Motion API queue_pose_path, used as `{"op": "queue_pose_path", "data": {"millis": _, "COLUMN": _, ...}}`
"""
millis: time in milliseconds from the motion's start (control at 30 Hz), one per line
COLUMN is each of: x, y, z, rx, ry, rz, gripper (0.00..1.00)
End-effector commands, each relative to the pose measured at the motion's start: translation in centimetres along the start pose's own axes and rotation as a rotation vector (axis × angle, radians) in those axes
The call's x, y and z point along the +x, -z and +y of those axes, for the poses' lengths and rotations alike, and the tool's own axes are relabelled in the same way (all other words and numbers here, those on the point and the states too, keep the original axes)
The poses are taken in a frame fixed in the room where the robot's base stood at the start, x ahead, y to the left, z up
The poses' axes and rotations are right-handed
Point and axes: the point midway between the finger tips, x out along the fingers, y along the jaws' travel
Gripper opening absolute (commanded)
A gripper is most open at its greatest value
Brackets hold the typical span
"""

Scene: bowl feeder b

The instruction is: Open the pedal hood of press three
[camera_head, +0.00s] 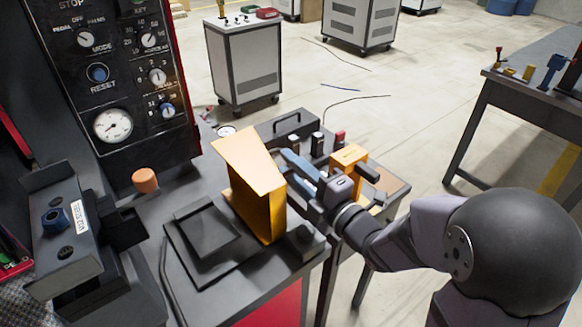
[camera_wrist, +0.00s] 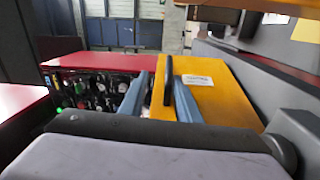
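The yellow pedal hood (camera_head: 262,205) stands on a dark bench at the press, with a pale slanted top plate. My gripper (camera_head: 292,165) is at its right side, its blue fingers pointing left toward it. The hood partly hides the contact area there. In the wrist view, my gripper's two blue fingers (camera_wrist: 162,95) stand apart, either side of a thin black upright bar (camera_wrist: 168,70). A gap shows between the left finger and the bar. Behind the bar is a yellow surface with a white label (camera_wrist: 198,80). I cannot tell whether either finger touches the bar.
The black control panel (camera_head: 122,75) with knobs and a gauge rises at left. An orange button (camera_head: 145,180) and a flat dark plate (camera_head: 206,230) are left of the hood. A smaller yellow box (camera_head: 349,156) is beside my wrist. Open floor (camera_head: 400,110) lies behind.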

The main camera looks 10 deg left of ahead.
Motion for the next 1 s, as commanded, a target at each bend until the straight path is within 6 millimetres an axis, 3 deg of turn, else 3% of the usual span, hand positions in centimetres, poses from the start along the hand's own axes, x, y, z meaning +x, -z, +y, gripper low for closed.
{"op": "queue_pose_path", "data": {"millis": 567, "x": -2.8, "y": -0.1, "z": 0.1, "rx": -0.002, "ry": -0.004, "rz": -0.002, "gripper": 0.28}}
{"op": "queue_pose_path", "data": {"millis": 1000, "x": -3.2, "y": 0.0, "z": 0.0, "rx": 0.006, "ry": -0.009, "rz": 0.015, "gripper": 0.28}}
